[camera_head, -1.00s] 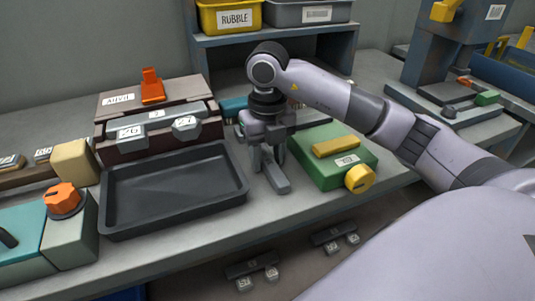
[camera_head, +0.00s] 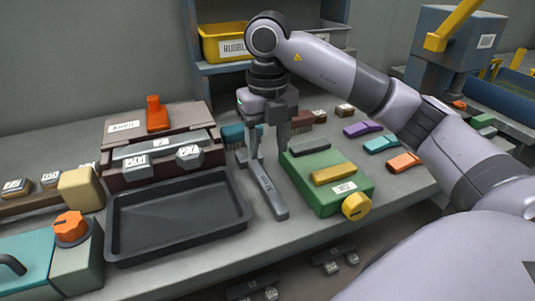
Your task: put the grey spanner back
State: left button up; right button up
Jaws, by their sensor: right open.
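The grey spanner (camera_head: 268,193) lies flat on the bench, between the black tray and the green box. My right gripper (camera_head: 267,152) is over the far end of the spanner, pointing down. Its jaws are open, one finger to each side, with nothing held between them. I cannot tell whether the left fingertip touches the spanner. The spanner's far end is partly hidden near the fingers. My left gripper is out of view.
The black tray (camera_head: 180,243) is close on the left and the green box (camera_head: 315,180) with a yellow knob close on the right. Purple (camera_head: 363,129), teal (camera_head: 381,144) and orange (camera_head: 404,162) pieces lie farther right. A brown case (camera_head: 125,172) stands behind the tray.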

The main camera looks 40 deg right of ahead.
jog(key=shift+r, duration=0.95)
jog(key=shift+s, duration=0.1)
